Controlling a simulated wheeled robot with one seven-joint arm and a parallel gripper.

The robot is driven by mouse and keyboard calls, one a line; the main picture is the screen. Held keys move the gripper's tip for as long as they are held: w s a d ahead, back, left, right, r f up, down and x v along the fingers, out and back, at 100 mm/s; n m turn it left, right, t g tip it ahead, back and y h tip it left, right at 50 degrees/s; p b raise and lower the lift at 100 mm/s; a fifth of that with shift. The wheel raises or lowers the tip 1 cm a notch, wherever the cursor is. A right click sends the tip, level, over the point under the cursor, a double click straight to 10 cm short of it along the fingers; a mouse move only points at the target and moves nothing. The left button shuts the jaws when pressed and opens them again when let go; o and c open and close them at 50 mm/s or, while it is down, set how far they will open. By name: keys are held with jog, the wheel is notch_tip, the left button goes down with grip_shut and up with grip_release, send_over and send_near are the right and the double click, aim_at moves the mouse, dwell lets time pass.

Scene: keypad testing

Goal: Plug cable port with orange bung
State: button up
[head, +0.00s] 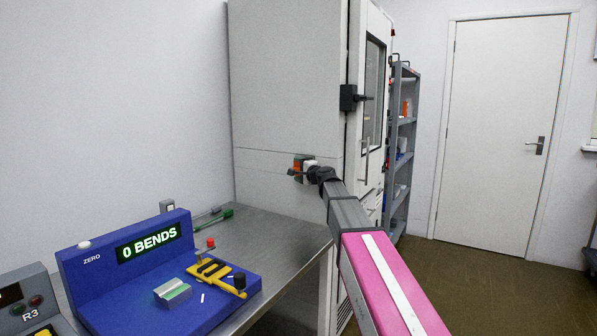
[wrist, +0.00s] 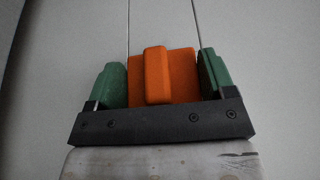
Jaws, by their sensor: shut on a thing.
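The orange bung (wrist: 156,74) is a blocky piece with a raised upright grip bar, centred in the wrist view. The green finger pads of my gripper (wrist: 161,84) stand on both sides of it, and the gripper is shut on it. In the head view, the orange bung (head: 297,165) shows at the end of my arm, against the side wall of the tall grey test chamber (head: 290,80). My gripper (head: 301,168) is at the same wall. The cable port is not visible; the bung and gripper may hide it. I cannot tell whether the bung is seated.
A steel bench (head: 265,238) stands below left of the arm. It carries a blue bend counter (head: 130,265) reading "0 BENDS" with a yellow fixture (head: 212,272), and a grey R3 box (head: 30,300). A shelf rack (head: 402,140) stands beyond the chamber. Open floor lies to the right.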

jog(key=shift+w+d, duration=0.3)
jog(key=shift+w, duration=0.2)
jog(key=o, duration=0.9)
jog(key=v, duration=1.1)
